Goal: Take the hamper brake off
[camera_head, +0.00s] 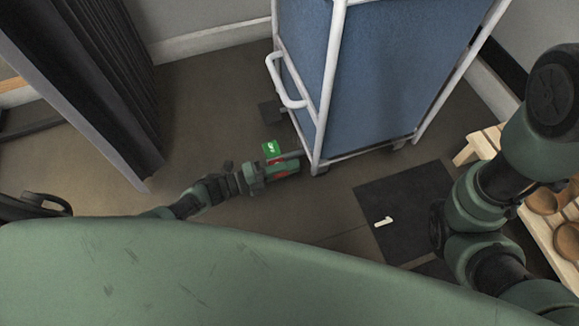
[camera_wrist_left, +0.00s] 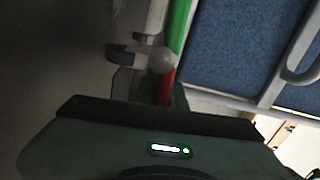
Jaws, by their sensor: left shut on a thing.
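The hamper (camera_head: 375,75) is a tall blue fabric box in a white tube frame, standing on the floor right of centre. My left gripper (camera_head: 284,166) is low at that corner, shut on the brake lever. In the left wrist view the brake lever (camera_wrist_left: 166,88) shows as a red bar, in line with a green strip (camera_wrist_left: 181,25) and beside a pale round knob (camera_wrist_left: 162,60). The finger contact is partly hidden. My right arm shows at the right, but its gripper is out of view.
A white push handle (camera_head: 284,82) sticks out left of the hamper. A dark curtain (camera_head: 95,75) hangs at the left. A dark mat (camera_head: 410,200) marked 1 lies right of the gripper. A slatted wooden bench (camera_head: 550,235) with brown items stands at the right.

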